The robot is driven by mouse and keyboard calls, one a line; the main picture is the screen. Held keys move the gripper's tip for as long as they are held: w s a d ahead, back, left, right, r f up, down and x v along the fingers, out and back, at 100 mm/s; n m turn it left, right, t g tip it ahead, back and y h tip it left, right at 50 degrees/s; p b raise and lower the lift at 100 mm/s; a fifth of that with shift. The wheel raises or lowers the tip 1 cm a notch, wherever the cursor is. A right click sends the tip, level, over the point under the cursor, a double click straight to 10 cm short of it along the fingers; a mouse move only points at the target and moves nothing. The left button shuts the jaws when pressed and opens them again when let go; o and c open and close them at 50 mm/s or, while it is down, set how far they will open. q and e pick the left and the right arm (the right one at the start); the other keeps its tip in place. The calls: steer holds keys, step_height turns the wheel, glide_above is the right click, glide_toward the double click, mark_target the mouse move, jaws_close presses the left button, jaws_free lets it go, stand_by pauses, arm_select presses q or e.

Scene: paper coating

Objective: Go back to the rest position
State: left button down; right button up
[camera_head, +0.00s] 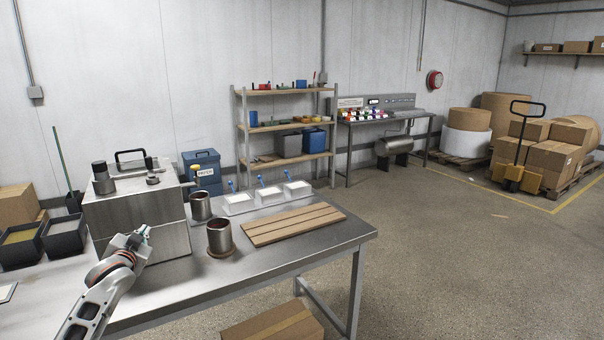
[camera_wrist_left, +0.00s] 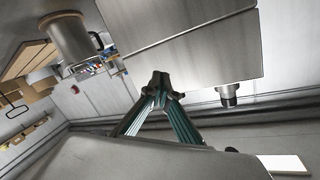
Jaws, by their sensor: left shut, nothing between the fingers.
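My left gripper (camera_head: 141,234) is in front of the steel box-shaped machine (camera_head: 157,226) on the metal table. Its fingers are shut and empty. In the left wrist view the closed fingertips (camera_wrist_left: 161,80) point toward the machine's steel face (camera_wrist_left: 195,50), with a metal cup (camera_wrist_left: 70,40) beyond to the upper left. I cannot tell whether the fingers touch the machine. My right gripper is in neither view.
On the table (camera_head: 290,250) stand two metal cups (camera_head: 219,237) (camera_head: 200,206), a slatted wooden board (camera_head: 293,223) and white trays with blue-handled tools (camera_head: 238,203). Dark bins (camera_head: 64,237) sit at the left. A cardboard box (camera_head: 272,326) lies under the table.

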arm_select(q)
steer(key=d+r+t+h, duration=0.2)
steer(key=d+r, duration=0.1)
steer(key=r, duration=0.1)
steer(key=s+d+f+g+h, duration=0.1)
steer(key=s+d+f, duration=0.3)
steer(key=s+f, duration=0.4)
steer(key=s+d+f+m+g+h, duration=0.15)
steer(key=s+d+f, duration=0.35)
steer(key=f, duration=0.6)
steer(key=s+d+f+g, duration=0.1)
steer(key=s+d+f, duration=0.3)
steer(key=s+f, duration=0.4)
steer(key=s+d+f+g, duration=0.1)
steer(key=s+d+f, duration=0.2)
steer(key=s, duration=0.5)
steer(key=s+d+f+n+g+h, duration=0.1)
steer(key=s+d+f, duration=0.2)
steer(key=s, duration=0.6)
steer(key=s+d+f+g, duration=0.2)
steer(key=s+f, duration=0.4)
steer(key=s, duration=0.3)
steer(key=shift+s+d+f, duration=0.2)
steer(key=shift+d+f, duration=0.1)
steer(key=shift+d, duration=0.45)
steer(key=shift+h, duration=0.25)
